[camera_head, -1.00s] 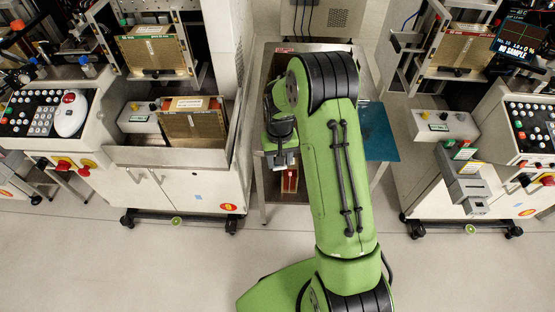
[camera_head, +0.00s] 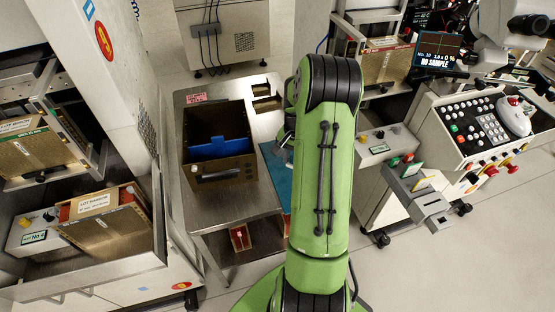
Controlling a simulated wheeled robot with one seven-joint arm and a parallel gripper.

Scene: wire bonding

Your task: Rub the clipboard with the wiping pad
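My gripper (camera_head: 284,146) is mostly hidden behind my green arm. Only a grey part of it shows at the arm's left edge, over the right side of the steel table (camera_head: 237,222). I cannot tell whether it is open or shut, or whether it holds anything. A flat blue-teal sheet (camera_head: 274,178) lies on the table beside and partly behind my arm. I cannot tell whether it is the wiping pad or a mat. I cannot make out a clear clipboard; it may be hidden by the arm.
A dark open box (camera_head: 218,172) with a blue piece inside stands on the table. A bench with a labelled brown holder (camera_head: 107,229) is at left. A control console (camera_head: 478,130) is at right. Open floor (camera_head: 430,270) lies at lower right.

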